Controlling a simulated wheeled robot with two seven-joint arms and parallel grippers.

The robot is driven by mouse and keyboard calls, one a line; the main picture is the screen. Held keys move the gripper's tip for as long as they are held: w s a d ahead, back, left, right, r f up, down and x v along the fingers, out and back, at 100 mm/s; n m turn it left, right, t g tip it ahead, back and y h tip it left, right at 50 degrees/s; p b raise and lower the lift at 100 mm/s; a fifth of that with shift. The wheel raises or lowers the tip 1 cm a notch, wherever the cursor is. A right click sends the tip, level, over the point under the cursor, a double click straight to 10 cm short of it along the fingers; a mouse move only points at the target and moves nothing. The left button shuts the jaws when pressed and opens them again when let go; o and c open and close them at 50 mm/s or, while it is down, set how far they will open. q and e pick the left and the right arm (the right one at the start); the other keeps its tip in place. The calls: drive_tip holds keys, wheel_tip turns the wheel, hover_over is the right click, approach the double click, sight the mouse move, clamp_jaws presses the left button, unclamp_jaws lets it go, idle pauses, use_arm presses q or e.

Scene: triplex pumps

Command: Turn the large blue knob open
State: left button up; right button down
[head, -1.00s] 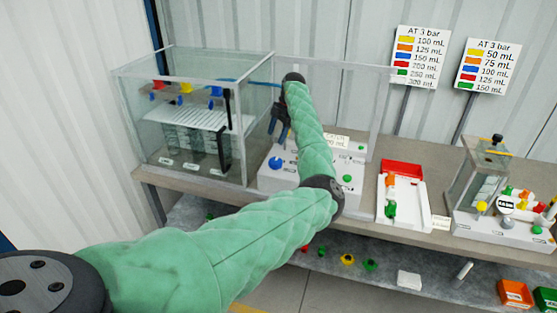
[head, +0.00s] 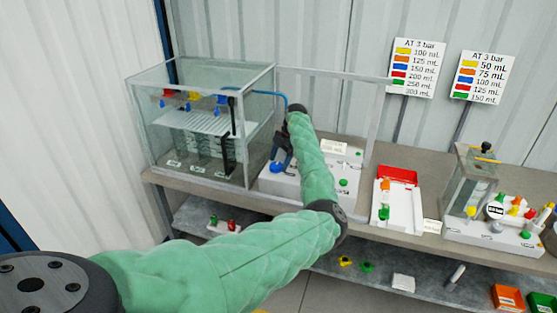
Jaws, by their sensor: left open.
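The large blue knob (head: 277,168) sits on the front left of a white pump base (head: 302,189) on the bench. My left gripper (head: 279,157) hangs just above the knob, pointing down, with its dark fingers open. From this angle I cannot tell whether the fingertips touch the knob or reach around it. My left arm covers the middle of the white base. My right gripper is not in view.
A glass tank (head: 190,110) with small coloured parts stands left of the base. A clear panel frame (head: 372,115) rises behind my arm. A red and white tray (head: 398,176) and a smaller pump (head: 492,236) stand to the right. A lower shelf (head: 325,258) holds loose parts.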

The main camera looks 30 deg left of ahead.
use_arm(q)
drive_tip(key=shift+a+f, duration=0.4)
drive_tip(key=shift+f, duration=0.35)
drive_tip(key=shift+s, duration=0.1)
drive_tip(key=shift+s+d+r, duration=0.1)
drive_tip(key=shift+d+r, duration=0.1)
drive_tip(key=shift+d, duration=0.05)
drive_tip(key=shift+a+f, duration=0.1)
drive_tip(key=c, duration=1)
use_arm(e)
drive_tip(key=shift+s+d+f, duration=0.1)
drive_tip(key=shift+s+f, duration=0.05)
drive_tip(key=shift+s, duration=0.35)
